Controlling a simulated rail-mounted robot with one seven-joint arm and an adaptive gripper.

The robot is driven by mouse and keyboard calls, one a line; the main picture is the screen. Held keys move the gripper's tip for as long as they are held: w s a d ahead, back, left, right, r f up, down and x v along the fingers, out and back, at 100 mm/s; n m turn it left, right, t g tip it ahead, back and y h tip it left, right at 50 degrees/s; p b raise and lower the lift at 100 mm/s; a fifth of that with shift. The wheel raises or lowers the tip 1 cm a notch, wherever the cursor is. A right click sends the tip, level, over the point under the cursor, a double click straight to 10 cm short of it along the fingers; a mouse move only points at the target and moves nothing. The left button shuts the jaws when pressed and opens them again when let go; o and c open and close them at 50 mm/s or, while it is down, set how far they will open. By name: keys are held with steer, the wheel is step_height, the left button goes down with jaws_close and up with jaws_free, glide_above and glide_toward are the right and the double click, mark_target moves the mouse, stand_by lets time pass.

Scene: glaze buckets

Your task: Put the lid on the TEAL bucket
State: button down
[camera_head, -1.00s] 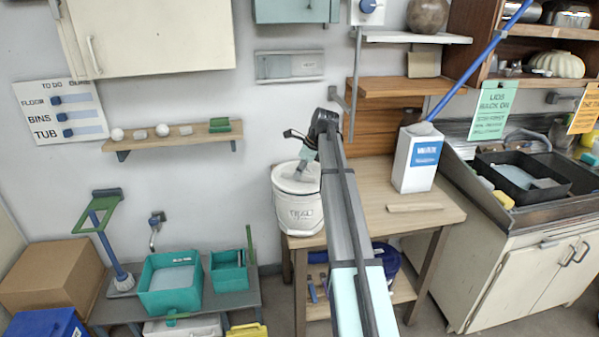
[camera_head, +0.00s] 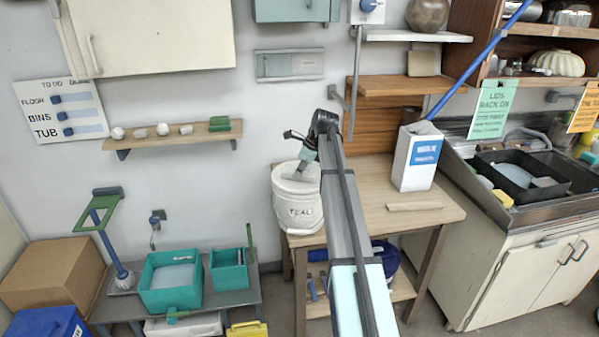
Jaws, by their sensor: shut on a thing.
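The white bucket (camera_head: 300,213) labelled TEAL stands at the left end of the wooden table, against the wall. A white lid (camera_head: 286,178) lies over its mouth; from this view I cannot tell whether it is fully seated all round. My gripper (camera_head: 304,169) is at the top of the lid, pointing down, and is shut on it, seemingly at a grey grip in the middle. My arm hides the right part of the lid and bucket.
A white carton (camera_head: 417,157) with a blue label and a flat wooden stick (camera_head: 415,206) are on the table (camera_head: 380,220). A wall shelf (camera_head: 176,137) with small items is at the left. Teal tubs (camera_head: 172,283) stand on a low bench. A blue pole leans at the right.

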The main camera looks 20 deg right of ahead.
stand_by(0.4)
steer(key=c, duration=0.6)
jaws_free()
steer(key=shift+c, duration=0.2)
steer(key=shift+r+p, duration=2.25)
steer(key=shift+r, duration=1.25)
jaws_close()
